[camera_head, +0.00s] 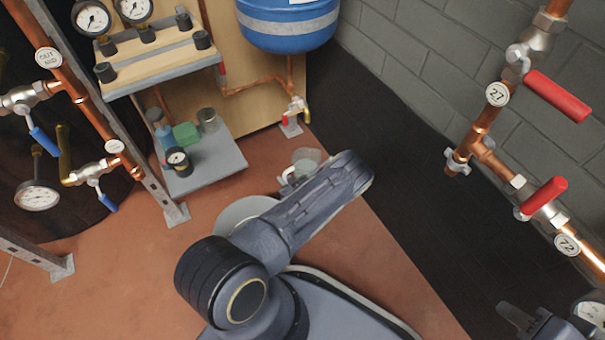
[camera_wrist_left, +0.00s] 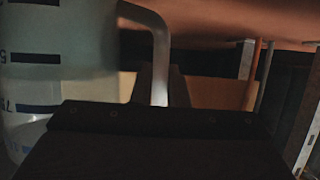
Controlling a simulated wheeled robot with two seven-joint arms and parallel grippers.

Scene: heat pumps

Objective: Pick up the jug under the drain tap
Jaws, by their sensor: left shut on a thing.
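The clear jug (camera_head: 308,156) is on or just above the floor, near the drain tap (camera_head: 297,108) with its red lever below the blue tank; my forearm partly hides it. In the left wrist view the jug (camera_wrist_left: 60,50) fills the left side, with dark graduation marks. Its pale handle (camera_wrist_left: 160,60) runs down between the fingers of my left gripper (camera_wrist_left: 158,88), which is shut on it. In the head view my left gripper (camera_head: 290,178) is mostly hidden behind my arm. Part of my right gripper (camera_head: 525,322) shows at the bottom right; its jaws are unclear.
A grey shelf (camera_head: 215,170) with small jars and a gauge stands left of the jug. Copper pipes with red-handled valves (camera_head: 545,195) rise at the right. Pipes with blue-handled valves stand at the left. Floor between shelf and jug is clear.

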